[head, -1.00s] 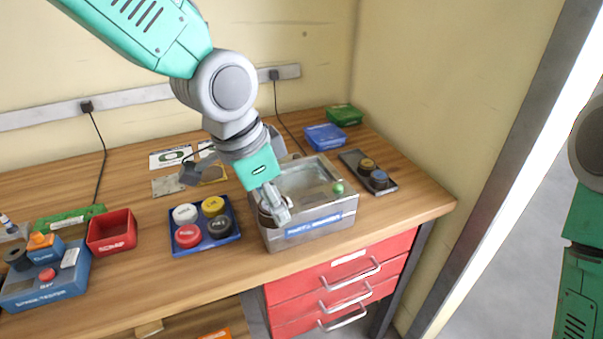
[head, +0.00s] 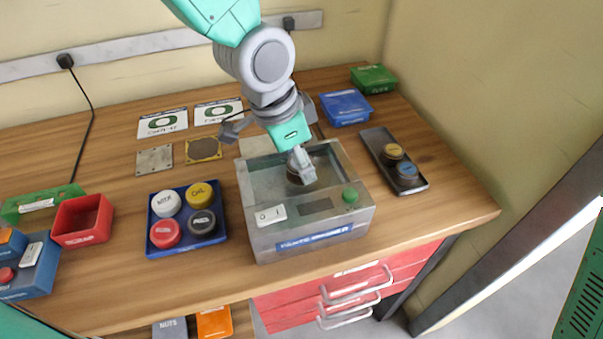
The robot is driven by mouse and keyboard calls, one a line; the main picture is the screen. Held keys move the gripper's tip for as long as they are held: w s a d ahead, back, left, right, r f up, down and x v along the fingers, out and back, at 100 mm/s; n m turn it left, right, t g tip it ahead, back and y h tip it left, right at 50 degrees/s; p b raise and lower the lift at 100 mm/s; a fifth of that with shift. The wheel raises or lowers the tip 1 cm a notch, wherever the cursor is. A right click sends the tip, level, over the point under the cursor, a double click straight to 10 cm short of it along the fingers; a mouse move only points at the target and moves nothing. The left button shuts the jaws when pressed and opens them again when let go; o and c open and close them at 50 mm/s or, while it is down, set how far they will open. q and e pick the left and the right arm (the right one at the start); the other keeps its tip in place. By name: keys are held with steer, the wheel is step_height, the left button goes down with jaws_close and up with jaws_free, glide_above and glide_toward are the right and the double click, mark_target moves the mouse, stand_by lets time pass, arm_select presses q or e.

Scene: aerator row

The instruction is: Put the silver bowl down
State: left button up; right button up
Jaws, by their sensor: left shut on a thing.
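My left gripper (head: 302,168) reaches down into the open basin of the grey metal parts washer (head: 256,225). It is shut on a small round thing, the silver bowl (head: 294,179), which looks dark greyish brown here. The fingers hide much of the bowl. It is inside the basin's outline, but I cannot tell whether it touches the basin floor. My right gripper is not in view.
The washer has a white switch (head: 270,215) and a green button (head: 350,195) in front. A blue tray with several colored caps (head: 186,240) stands to its left. A dark tray with two knobs (head: 415,180) stands right. Blue (head: 346,107) and green (head: 373,78) boxes stand behind.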

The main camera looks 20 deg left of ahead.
mark_target(298, 175)
arm_select(q)
steer(key=f, duration=0.1)
steer(key=a+f, duration=0.1)
steer(key=f, duration=0.1)
steer(key=shift+s+f, duration=0.15)
steer(key=shift+s, duration=0.05)
steer(key=shift+a+f, duration=0.15)
steer(key=shift+f, duration=0.05)
steer(key=o, duration=0.9)
steer(key=shift+c, duration=0.2)
steer(key=shift+d+r, duration=0.1)
steer(key=shift+d, duration=0.3)
steer(key=shift+r, duration=0.15)
steer(key=p+v, duration=0.1)
steer(key=v, duration=1)
steer(key=shift+a+r, duration=0.15)
steer(key=shift+r, duration=0.2)
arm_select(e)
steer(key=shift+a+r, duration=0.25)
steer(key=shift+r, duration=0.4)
arm_select(q)
steer(key=shift+s, duration=0.1)
